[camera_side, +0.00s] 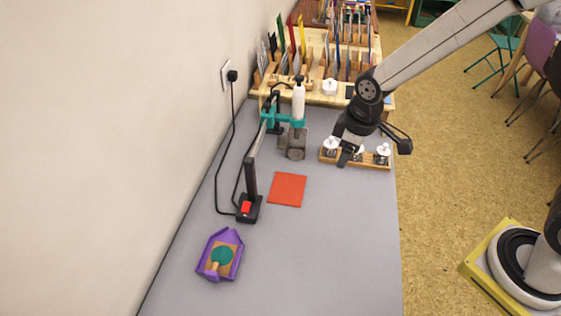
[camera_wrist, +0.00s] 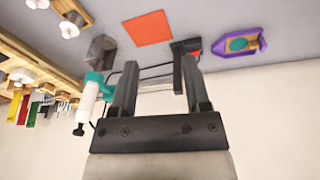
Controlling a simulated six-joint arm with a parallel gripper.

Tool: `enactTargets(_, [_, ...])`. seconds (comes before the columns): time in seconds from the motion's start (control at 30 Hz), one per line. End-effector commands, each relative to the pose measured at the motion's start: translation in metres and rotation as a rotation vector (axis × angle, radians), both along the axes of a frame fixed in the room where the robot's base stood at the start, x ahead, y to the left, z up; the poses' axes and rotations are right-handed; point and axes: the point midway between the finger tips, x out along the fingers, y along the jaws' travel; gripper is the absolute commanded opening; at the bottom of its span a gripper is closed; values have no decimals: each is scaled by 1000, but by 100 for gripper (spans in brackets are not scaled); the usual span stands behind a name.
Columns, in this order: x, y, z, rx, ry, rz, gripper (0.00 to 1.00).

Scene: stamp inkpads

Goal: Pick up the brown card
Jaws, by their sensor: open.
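Coloured cards, among them a red card (camera_side: 292,36), stand upright in a wooden rack (camera_side: 318,97) at the far end of the table in the side view. I cannot clearly tell which is a brown card. The tray shows in the wrist view (camera_wrist: 256,41). My gripper (camera_side: 345,158) is open and empty, above the table near the stamps. Its fingers (camera_wrist: 160,62) show apart in the wrist view.
An orange-red square (camera_side: 288,189) lies flat mid-table. White-knobbed stamps stand on a wooden strip (camera_side: 362,161) at the right edge. A teal-clamped white bottle (camera_side: 298,103) and a black stand (camera_side: 249,205) are on the left. The front right of the table is clear.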

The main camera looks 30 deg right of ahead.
Motion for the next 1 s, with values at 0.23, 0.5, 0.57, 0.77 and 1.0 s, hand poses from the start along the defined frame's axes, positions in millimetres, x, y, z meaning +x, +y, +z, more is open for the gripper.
enactTargets(0.23, [44, 64, -22, -49, 29, 381, 60])
enactTargets(0.5, [73, 141, -55, -94, 54, 792, 60])
enactTargets(0.57, [76, 158, -64, -104, 60, 883, 60])
enactTargets(0.77, [78, 217, -95, -132, 75, 1187, 60])
enactTargets(1.0, [66, 283, -135, -160, 89, 1536, 60])
